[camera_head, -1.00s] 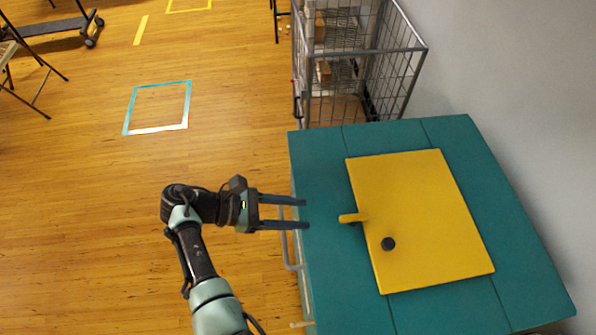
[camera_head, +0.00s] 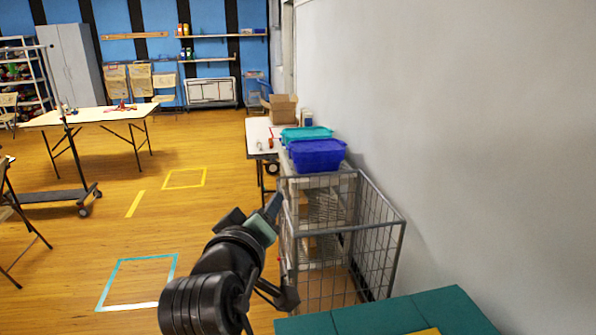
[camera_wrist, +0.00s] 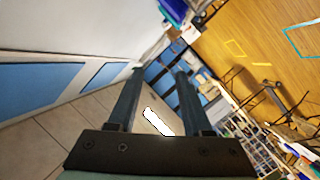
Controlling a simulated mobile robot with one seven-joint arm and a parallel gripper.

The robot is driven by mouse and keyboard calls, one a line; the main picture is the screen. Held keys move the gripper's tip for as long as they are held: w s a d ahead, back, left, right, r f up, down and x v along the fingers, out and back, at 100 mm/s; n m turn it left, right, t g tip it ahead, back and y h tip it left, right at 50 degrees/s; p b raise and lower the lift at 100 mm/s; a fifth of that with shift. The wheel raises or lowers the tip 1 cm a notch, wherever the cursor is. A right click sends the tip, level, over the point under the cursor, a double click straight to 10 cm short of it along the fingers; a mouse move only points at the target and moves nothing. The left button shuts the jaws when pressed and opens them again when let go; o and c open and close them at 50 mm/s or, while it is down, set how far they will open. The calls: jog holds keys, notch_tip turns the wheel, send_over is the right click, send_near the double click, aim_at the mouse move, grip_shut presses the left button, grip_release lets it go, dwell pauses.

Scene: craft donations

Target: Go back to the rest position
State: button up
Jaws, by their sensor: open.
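My gripper (camera_wrist: 158,75) shows in the wrist view with its two dark fingers apart and nothing between them. In the head view my gripper (camera_head: 272,208) is raised at the lower middle, in front of the wire cage cart. My arm's dark joints hide part of the floor there. The teal cabinet top (camera_head: 425,312) shows at the bottom right, with only a corner of the yellow panel (camera_head: 425,332) in view. My gripper is clear of both.
A wire cage cart (camera_head: 376,232) stands against the right wall. Blue (camera_head: 318,158) and teal (camera_head: 306,133) bins are behind it. A white folding table (camera_head: 95,117) is at the back left. Open wooden floor lies left, with a teal taped square (camera_head: 113,268).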

jog(key=s+d+r+m+t+y, duration=0.1)
jog(key=s+d+r+m+t, duration=0.2)
jog(key=r, duration=0.6)
jog(key=s+r+m+t, duration=0.1)
jog(key=s+r+t, duration=0.3)
jog(key=r, duration=0.5)
jog(key=s+d+r+m+t, duration=0.1)
jog(key=s+r+t, duration=0.1)
jog(key=s+r, duration=0.3)
jog(key=s+d+r+m+t+y, duration=0.1)
jog(key=s+r+m+t, duration=0.1)
jog(key=s+r, duration=0.4)
jog(key=s, duration=0.3)
jog(key=shift+s+d+r+t, duration=0.2)
jog(key=shift+d+r+t, duration=0.1)
jog(key=shift+t, duration=0.1)
